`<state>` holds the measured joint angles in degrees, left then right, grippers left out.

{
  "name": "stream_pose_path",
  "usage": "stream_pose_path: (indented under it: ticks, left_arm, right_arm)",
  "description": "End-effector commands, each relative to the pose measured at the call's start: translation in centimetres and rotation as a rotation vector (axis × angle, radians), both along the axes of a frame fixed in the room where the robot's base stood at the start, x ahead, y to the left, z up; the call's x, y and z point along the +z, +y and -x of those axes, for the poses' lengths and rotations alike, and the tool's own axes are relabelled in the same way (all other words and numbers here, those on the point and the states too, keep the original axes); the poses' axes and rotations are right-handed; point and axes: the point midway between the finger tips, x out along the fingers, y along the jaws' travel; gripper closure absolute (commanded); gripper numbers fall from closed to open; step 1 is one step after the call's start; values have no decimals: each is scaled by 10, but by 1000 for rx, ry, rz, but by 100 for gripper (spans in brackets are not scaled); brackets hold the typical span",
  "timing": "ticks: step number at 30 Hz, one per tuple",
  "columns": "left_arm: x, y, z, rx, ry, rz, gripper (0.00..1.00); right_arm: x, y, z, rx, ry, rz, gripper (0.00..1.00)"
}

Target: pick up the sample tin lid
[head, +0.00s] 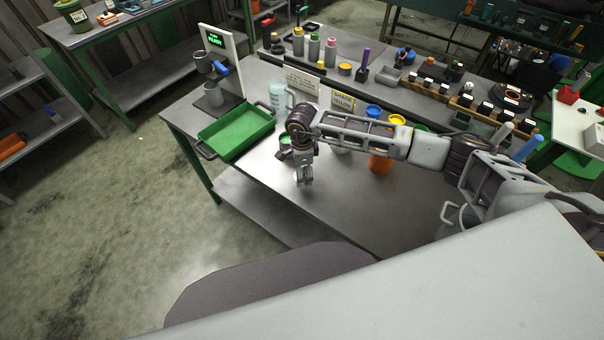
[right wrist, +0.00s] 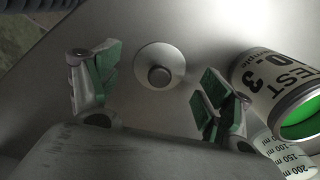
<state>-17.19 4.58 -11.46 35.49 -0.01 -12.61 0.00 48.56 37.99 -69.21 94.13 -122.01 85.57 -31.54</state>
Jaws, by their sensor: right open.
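The sample tin lid, a round pale metal disc (right wrist: 150,56) with a dark knob in its centre, lies flat on the grey bench top in the right wrist view. My right gripper (right wrist: 156,78) is open, with one green-padded finger on each side of the lid and apart from it. In the head view my right gripper (head: 304,181) points down over the bench, and I cannot make out the lid there. A tin labelled "TEST" (right wrist: 264,78) with green inside is right of the fingers. My left gripper is not in view.
A clear vessel with ml marks (right wrist: 285,153) is close to the right finger. A green tray (head: 236,131) is left of my arm. Orange (head: 380,163) and other paint pots stand behind the arm. The bench front is clear.

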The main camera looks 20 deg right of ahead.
Motion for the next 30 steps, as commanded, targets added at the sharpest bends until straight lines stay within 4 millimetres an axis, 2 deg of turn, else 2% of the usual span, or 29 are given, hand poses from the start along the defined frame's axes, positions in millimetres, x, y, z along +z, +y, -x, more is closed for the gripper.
stream_pose_path:
  ticks: [5, 18, 30]
  left_arm:
    - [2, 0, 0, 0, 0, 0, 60]
    - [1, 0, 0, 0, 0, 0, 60]
    - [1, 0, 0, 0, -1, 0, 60]
  right_arm:
    - [-8, 0, 1, 0, 0, 1, 20]
    - [-8, 0, 0, 0, 0, 0, 22]
    - [-8, 0, 0, 0, 0, 1, 73]
